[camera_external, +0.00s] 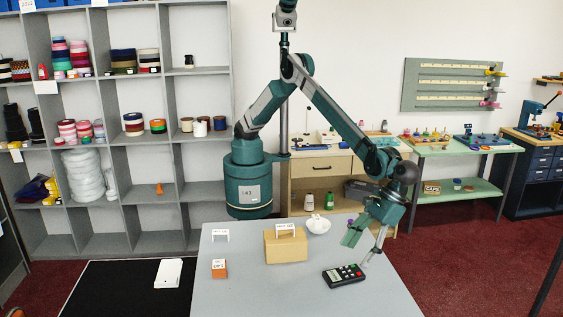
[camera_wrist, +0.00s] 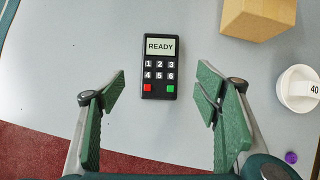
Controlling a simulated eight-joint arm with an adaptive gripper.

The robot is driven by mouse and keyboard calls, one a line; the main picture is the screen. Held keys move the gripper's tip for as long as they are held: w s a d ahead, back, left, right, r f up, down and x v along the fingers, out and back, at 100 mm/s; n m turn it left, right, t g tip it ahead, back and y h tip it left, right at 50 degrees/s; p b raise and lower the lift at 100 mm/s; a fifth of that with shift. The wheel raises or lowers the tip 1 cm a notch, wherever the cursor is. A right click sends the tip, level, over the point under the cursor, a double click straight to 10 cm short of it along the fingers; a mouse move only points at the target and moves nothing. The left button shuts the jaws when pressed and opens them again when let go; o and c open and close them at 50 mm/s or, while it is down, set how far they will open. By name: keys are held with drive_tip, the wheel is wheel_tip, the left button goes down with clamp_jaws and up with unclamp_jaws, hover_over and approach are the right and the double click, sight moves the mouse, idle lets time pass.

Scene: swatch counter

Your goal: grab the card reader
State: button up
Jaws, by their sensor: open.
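The card reader (camera_external: 344,275) is a black handset lying flat on the grey table near its front right. In the wrist view the card reader (camera_wrist: 160,68) shows a screen reading READY, white number keys, a red key and a green key. My gripper (camera_external: 361,248) is above the table close to the card reader. In the wrist view my gripper (camera_wrist: 162,90) is open and empty, one green finger to each side. The card reader lies between and slightly beyond the fingertips, apart from both. Nothing hides it in the wrist view.
A cardboard box (camera_external: 286,247) stands left of the card reader. A small orange block (camera_external: 219,270) is at left. The table's front middle is clear.

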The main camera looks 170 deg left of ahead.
sight(344, 272)
drive_tip(key=shift+x, duration=1.2)
drive_tip(key=shift+f, duration=0.1)
drive_tip(key=shift+p+x, duration=0.35)
drive_tip(key=shift+x, duration=2.15)
drive_tip(key=c, duration=1.1)
